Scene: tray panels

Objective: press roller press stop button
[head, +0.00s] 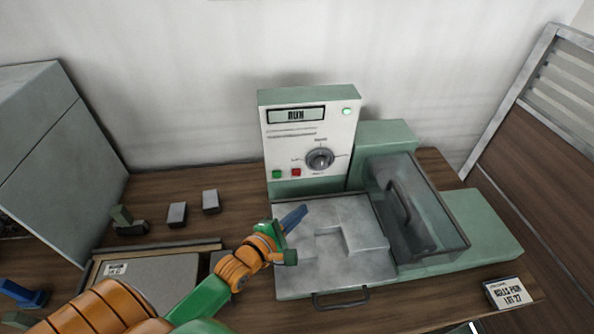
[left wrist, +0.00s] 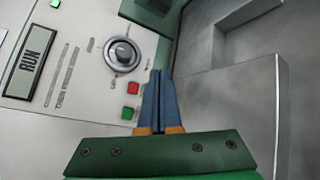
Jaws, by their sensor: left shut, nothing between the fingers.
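The roller press's control panel (head: 312,140) stands upright at the back of the table, its display reading RUN. A small red button (head: 296,172) sits low on the panel, right of a green button (head: 276,174) and below a round grey knob (head: 320,158). The left wrist view also shows the red button (left wrist: 132,88), the green button (left wrist: 127,112) and the knob (left wrist: 122,55). My left gripper (head: 303,209) is shut and empty, its blue fingers in front of the panel and over the grey plate, apart from the red button in the head view. My right gripper is not in view.
The grey plate (head: 300,265) with a front handle lies before the panel. A clear-sided cover (head: 440,215) stands to its right. A label card (head: 507,293) is at front right. Small grey blocks (head: 210,201) and a tray (head: 150,275) are on the left.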

